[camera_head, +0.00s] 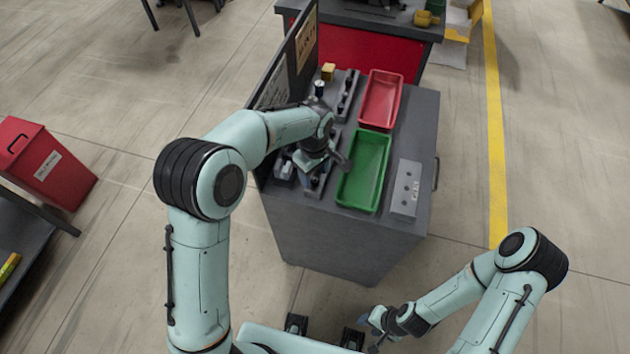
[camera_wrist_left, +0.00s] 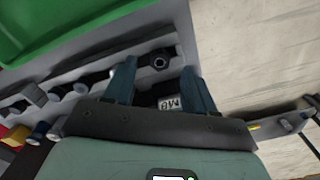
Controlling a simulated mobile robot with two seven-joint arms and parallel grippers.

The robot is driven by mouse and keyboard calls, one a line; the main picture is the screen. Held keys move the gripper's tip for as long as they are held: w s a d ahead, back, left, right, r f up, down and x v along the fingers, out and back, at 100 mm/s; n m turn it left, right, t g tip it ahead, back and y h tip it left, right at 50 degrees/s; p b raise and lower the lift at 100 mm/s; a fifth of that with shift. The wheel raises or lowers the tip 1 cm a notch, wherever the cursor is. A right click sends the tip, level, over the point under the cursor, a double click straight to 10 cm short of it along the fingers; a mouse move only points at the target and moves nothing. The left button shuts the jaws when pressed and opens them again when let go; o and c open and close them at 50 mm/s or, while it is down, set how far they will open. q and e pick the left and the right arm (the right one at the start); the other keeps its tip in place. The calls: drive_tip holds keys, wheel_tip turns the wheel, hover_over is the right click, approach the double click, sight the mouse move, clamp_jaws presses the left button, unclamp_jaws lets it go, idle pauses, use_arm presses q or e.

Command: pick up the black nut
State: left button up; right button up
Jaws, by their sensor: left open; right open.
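In the left wrist view, a black nut (camera_wrist_left: 161,61) with a round hole sits on a grey holder on the workbench. My left gripper (camera_wrist_left: 160,68) is open, with one blue finger on each side of the nut in the picture. I cannot tell whether the fingers touch it or how high they are above it. In the head view, my left gripper (camera_head: 326,170) is over the left part of the bench, and the nut cannot be made out there. My right gripper (camera_head: 370,333) is open and empty, low in front of the bench.
A green tray (camera_head: 342,190) lies just right of my left gripper, with a red tray (camera_head: 398,100) behind it. A grey plate (camera_head: 405,188) lies at the bench's right. An upright dark panel (camera_head: 302,50) borders the left side. Several small parts (camera_wrist_left: 58,93) sit along the grey holders.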

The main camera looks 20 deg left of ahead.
use_arm(q)
wheel_tip(320, 180, down, 2)
drive_tip(key=shift+f, duration=0.15)
clamp_jaws()
